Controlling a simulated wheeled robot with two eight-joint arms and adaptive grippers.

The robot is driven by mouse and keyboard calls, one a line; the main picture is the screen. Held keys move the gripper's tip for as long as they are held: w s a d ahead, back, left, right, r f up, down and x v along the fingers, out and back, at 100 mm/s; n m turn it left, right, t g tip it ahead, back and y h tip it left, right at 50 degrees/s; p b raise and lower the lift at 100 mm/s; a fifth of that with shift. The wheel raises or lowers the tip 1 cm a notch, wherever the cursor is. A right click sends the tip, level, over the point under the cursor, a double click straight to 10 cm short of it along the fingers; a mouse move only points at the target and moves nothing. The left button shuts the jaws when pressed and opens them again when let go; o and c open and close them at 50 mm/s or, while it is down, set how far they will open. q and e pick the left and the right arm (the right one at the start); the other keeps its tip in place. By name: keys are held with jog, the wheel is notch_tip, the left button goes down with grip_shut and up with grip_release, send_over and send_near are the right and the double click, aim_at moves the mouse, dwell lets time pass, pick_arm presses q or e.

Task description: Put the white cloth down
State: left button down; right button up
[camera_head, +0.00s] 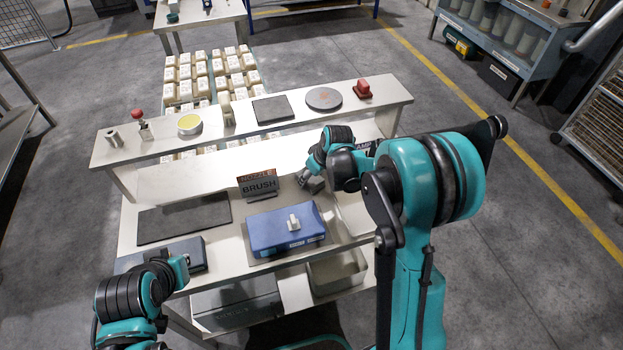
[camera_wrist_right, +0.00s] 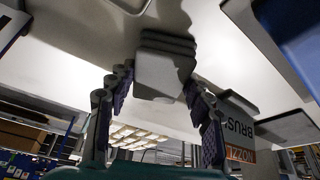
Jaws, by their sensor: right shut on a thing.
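The white cloth (camera_wrist_right: 165,72) shows in the right wrist view as a pale, folded, layered block between the two fingers. My right gripper (camera_wrist_right: 160,100) is shut on it, a finger on each side. In the head view my right gripper (camera_head: 311,184) is over the table, just right of the NOZZLE BRUSH sign (camera_head: 259,187); the cloth is hard to make out there. Whether the cloth touches the tabletop is unclear. My left arm is at the lower left, by a dark grey box (camera_head: 192,252); its fingers cannot be made out.
A blue case (camera_head: 270,237) with a small white piece on top lies in front of the sign. A dark mat (camera_head: 184,218) lies to the left. A raised shelf (camera_head: 290,116) with several small items runs behind. Pale sacks (camera_head: 240,80) stand beyond. A bin (camera_head: 336,273) sits below.

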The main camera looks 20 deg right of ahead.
jog(key=shift+r, duration=0.1)
jog(key=o, duration=0.6)
jog(key=shift+f, duration=0.2)
jog(key=o, duration=0.4)
jog(key=shift+o, duration=0.2)
jog(key=shift+r, duration=0.15)
